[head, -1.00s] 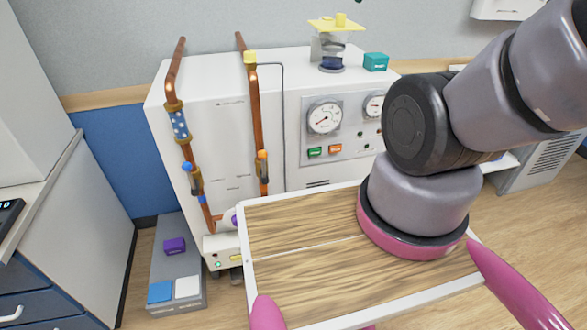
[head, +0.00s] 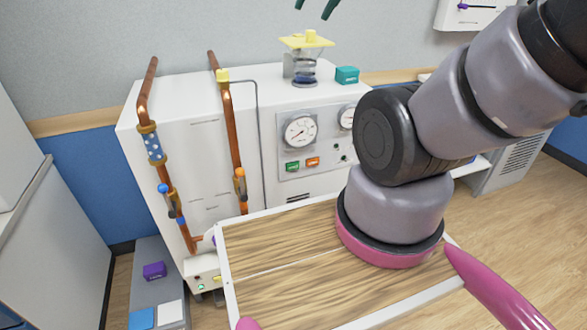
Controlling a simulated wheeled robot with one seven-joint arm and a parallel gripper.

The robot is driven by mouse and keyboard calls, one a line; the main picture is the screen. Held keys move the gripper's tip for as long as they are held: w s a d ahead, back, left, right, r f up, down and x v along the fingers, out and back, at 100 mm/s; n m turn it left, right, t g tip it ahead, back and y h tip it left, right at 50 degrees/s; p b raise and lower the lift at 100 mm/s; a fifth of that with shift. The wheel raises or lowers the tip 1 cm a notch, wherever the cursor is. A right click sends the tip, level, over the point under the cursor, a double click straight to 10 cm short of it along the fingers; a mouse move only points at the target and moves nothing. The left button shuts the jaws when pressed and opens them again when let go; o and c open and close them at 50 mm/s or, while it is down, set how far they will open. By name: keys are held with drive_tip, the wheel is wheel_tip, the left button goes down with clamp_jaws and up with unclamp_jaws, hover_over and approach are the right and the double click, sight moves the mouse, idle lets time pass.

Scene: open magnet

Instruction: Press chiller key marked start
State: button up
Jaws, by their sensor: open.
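The chiller (head: 190,150) is a white cabinet against the wall. Its grey panel (head: 325,145) carries a round gauge (head: 300,131), a green key (head: 292,166) and, just right of it, an orange key (head: 313,161). Both keys bear small lettering too fine to read, so I cannot tell which is marked start. My gripper (head: 316,8) shows only as two dark teal fingertips at the top edge, apart and with nothing visible between them. It is above the chiller in the picture, well away from the keys. The rest of it is out of frame.
Copper pipes (head: 232,130) run down the chiller's front left. A yellow-topped fitting (head: 306,60) and a teal box (head: 347,75) stand on top. My wood-topped base and arm cover the lower right. A low grey unit (head: 155,290) stands at the lower left.

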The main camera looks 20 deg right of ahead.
clamp_jaws()
idle(1.5)
